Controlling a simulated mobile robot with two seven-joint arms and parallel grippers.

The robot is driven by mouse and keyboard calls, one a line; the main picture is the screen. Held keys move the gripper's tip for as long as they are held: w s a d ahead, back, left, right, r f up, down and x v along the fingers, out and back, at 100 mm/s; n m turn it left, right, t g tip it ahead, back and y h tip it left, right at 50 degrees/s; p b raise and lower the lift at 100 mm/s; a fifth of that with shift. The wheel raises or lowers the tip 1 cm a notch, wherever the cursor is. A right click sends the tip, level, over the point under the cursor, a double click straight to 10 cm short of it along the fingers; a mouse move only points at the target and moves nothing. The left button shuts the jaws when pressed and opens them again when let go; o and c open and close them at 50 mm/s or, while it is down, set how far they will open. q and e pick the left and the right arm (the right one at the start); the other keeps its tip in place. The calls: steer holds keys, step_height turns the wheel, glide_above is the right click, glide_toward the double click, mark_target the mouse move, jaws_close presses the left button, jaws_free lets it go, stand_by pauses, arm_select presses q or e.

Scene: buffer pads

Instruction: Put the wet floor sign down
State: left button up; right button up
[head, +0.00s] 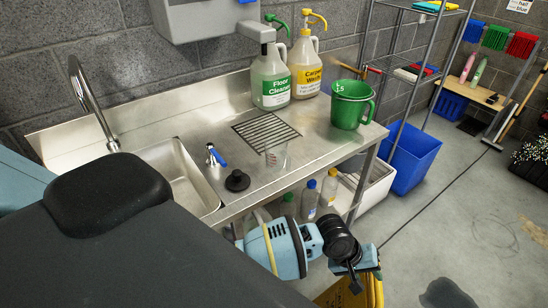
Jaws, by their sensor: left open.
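A yellow wet floor sign (342,296) shows only in part at the bottom edge of the head view; most of it is out of the picture. My left gripper (356,276) is at the upper end of the sign, overlapping it in the picture. Its jaws are open, and I cannot tell whether they touch the sign. My right gripper is not in view.
A steel sink counter (325,145) bears a green jug (350,105), a floor cleaner bottle (270,82) and a carpet wash bottle (306,68). A blue bin (410,160) stands by the wire shelf. The grey floor (450,220) on the right is mostly clear, with a dark puddle (447,293).

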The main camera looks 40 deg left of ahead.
arm_select(q)
steer(key=s+a+f+m+t+y, duration=0.2)
steer(key=s+a+f+m+t, duration=0.1)
steer(key=s+a, duration=0.5)
steer(key=s+a+f+m+t+y, duration=0.2)
steer(key=s+a, duration=0.7)
steer(key=s, duration=0.6)
step_height(320, 180, down, 3)
steer(key=m+t, duration=0.1)
steer(key=m, duration=0.1)
steer(key=shift+m+t, duration=0.3)
steer(key=shift+d, duration=0.1)
